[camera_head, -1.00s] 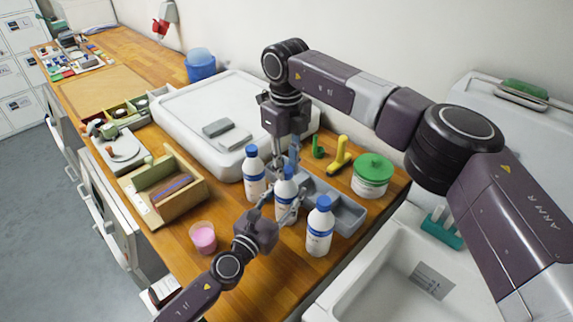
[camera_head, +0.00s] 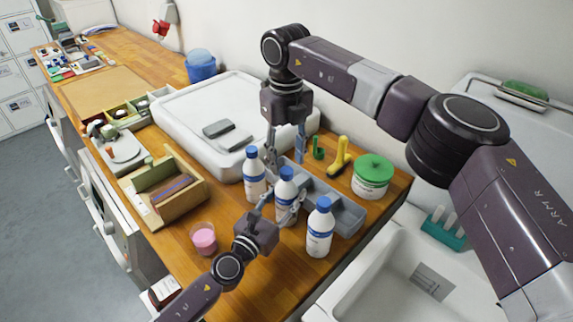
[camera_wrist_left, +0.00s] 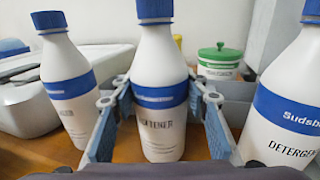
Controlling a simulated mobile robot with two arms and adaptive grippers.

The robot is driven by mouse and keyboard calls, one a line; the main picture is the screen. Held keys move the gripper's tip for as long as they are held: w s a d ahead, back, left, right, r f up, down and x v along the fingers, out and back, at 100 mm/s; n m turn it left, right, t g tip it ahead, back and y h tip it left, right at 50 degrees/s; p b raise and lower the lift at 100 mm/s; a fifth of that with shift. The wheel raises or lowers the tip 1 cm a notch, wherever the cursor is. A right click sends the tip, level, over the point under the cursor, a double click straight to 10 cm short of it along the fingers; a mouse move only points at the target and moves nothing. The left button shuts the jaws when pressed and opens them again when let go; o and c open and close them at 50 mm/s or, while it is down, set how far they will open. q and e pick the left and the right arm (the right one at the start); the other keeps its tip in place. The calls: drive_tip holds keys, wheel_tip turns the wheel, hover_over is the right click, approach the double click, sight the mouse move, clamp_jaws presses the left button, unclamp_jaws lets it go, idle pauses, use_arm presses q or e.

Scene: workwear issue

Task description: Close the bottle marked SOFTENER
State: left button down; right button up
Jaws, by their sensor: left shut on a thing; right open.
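The SOFTENER bottle (camera_wrist_left: 160,125) is white with a blue band and stands upright between two similar bottles. A blue cap (camera_wrist_left: 153,10) sits on its neck; how tight it is I cannot tell. My left gripper (camera_wrist_left: 158,108) is shut on this bottle's body, a finger on each side. In the head view it is the middle bottle (camera_head: 285,190), with my left gripper (camera_head: 279,207) reaching it from the lower left. My right gripper (camera_head: 286,157) is open and empty, pointing down behind and above the bottle's cap.
The DETERGENT bottle (camera_head: 319,232) stands to the right, another capped bottle (camera_head: 254,178) to the left. A grey divided tray (camera_head: 348,215) lies behind them. A pink cup (camera_head: 204,238), a wooden box (camera_head: 185,208) and a green-lidded tub (camera_head: 371,180) are nearby.

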wheel_tip(320, 180, up, 9)
drive_tip(key=shift+r, duration=0.15)
use_arm(q)
drive_tip(key=c, duration=1)
unclamp_jaws()
drive_tip(key=shift+c, duration=0.2)
drive_tip(key=v, duration=1.2)
